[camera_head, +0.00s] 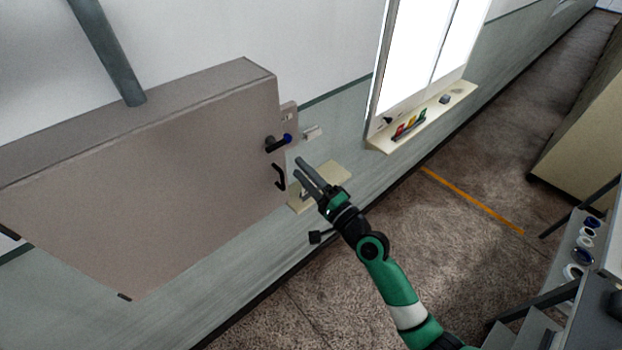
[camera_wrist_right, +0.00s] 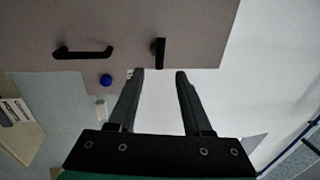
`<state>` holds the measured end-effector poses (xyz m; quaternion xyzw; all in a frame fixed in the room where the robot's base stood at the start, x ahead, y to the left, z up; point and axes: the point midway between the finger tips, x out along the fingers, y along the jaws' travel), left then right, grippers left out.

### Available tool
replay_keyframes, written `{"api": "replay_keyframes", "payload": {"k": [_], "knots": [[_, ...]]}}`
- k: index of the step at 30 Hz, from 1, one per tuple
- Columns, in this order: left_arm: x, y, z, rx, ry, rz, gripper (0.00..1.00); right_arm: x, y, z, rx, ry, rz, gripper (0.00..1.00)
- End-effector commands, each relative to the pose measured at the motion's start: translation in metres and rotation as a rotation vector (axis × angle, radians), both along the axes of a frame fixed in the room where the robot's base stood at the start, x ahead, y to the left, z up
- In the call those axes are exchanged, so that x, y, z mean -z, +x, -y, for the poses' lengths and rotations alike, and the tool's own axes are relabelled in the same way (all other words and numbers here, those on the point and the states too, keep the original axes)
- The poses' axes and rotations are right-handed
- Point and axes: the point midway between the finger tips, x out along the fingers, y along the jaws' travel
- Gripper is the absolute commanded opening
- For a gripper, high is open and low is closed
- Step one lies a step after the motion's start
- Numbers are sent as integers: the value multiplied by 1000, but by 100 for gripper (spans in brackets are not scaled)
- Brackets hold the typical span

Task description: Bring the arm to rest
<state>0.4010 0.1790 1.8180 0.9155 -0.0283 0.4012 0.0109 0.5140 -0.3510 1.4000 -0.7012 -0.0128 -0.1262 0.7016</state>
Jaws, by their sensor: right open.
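My right gripper (camera_head: 308,172) reaches up from the bottom right on a green and black arm, close to the right edge of a large grey-brown cabinet (camera_head: 150,190). The fingers are apart and nothing is between them; the right wrist view shows the two open fingers (camera_wrist_right: 161,75) in front of the cabinet face. A dark handle (camera_head: 279,177) and a dark lever with a blue end (camera_head: 278,143) sit on the cabinet's right side. In the right wrist view the handle (camera_wrist_right: 82,53), a dark knob (camera_wrist_right: 158,52) and a blue button (camera_wrist_right: 105,80) appear beyond the fingertips. My left gripper does not show.
A small cream shelf (camera_head: 333,180) is behind my right gripper. A window sill (camera_head: 425,118) holds coloured items (camera_head: 410,124). A rack with spools (camera_head: 583,256) stands at the right edge.

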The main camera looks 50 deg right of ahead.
Motion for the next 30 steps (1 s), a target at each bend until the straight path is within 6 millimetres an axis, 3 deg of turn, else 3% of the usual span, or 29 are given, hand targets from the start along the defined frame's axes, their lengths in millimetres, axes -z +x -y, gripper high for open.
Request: {"api": "replay_keyframes", "payload": {"k": [3, 7, 26, 28, 30], "knots": [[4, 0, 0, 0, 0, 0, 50, 7, -22, -3, 1, -1, -1, 50], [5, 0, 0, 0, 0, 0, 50, 8, -34, -5, 1, 0, 0, 50], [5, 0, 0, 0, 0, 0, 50, 7, -34, -9, -6, 0, 0, 50], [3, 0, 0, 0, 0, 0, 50, -3, -28, -18, -29, -6, 15, 50], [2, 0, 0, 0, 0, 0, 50, -28, -16, -33, -65, -23, 59, 50]]}}
